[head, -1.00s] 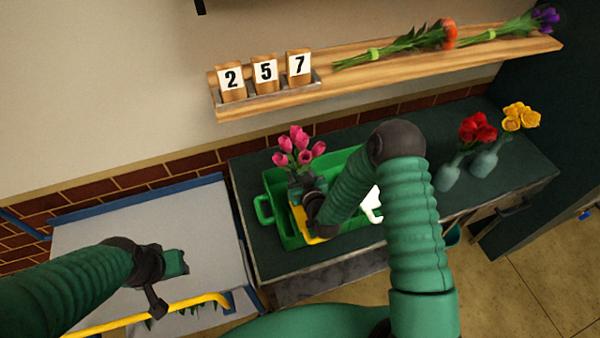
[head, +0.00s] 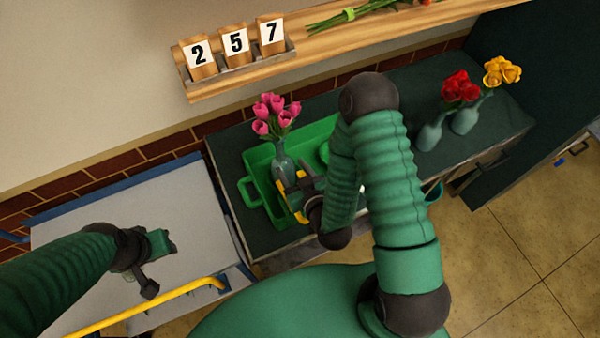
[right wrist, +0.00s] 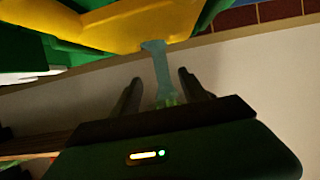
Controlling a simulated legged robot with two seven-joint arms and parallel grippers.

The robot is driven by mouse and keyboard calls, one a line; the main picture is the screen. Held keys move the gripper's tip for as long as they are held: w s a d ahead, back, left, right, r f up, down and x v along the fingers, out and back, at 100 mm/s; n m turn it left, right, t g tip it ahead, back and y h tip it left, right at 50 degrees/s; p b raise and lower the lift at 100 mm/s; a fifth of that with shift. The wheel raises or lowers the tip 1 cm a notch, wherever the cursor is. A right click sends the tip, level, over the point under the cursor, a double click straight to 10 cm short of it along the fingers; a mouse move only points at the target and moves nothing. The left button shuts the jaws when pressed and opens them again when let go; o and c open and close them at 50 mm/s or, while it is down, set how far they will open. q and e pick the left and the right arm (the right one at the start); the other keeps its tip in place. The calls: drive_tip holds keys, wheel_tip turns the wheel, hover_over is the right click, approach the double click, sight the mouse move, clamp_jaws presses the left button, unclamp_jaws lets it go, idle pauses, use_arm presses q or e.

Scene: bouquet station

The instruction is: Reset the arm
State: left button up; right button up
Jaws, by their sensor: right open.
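A teal vase (head: 283,166) with pink tulips (head: 275,116) stands upright in the green tray (head: 249,192) on the dark counter. My right gripper (head: 296,184) is open, just in front of the vase's lower part at the tray's near side. In the right wrist view, a slim pale-teal piece (right wrist: 159,68) shows between and beyond the two dark fingers of the right gripper (right wrist: 160,85); I cannot tell whether they touch it. My left gripper (head: 160,243) hovers over the grey cart at the left, and its jaw opening is unclear.
Vases with red flowers (head: 460,86) and yellow flowers (head: 502,71) stand at the counter's right. A wooden shelf (head: 330,50) above holds number cards (head: 235,42) and a lying bunch. The grey cart (head: 90,235) has a yellow rail (head: 185,291) along its near side.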

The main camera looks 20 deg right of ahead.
drive_tip(key=s+r+p, duration=0.3)
drive_tip(key=s+p, duration=0.1)
drive_tip(key=shift+s+d+r+p, duration=0.1)
drive_tip(key=shift+s+r+p, duration=0.2)
drive_tip(key=shift+s+r, duration=0.05)
drive_tip(key=shift+s+p, duration=0.25)
drive_tip(key=shift+p, duration=0.05)
drive_tip(key=shift+d, duration=0.1)
use_arm(q)
drive_tip(key=w+v, duration=0.1)
drive_tip(key=v, duration=0.6)
drive_tip(key=shift+d, duration=0.15)
use_arm(e)
drive_tip(key=shift+f, duration=0.2)
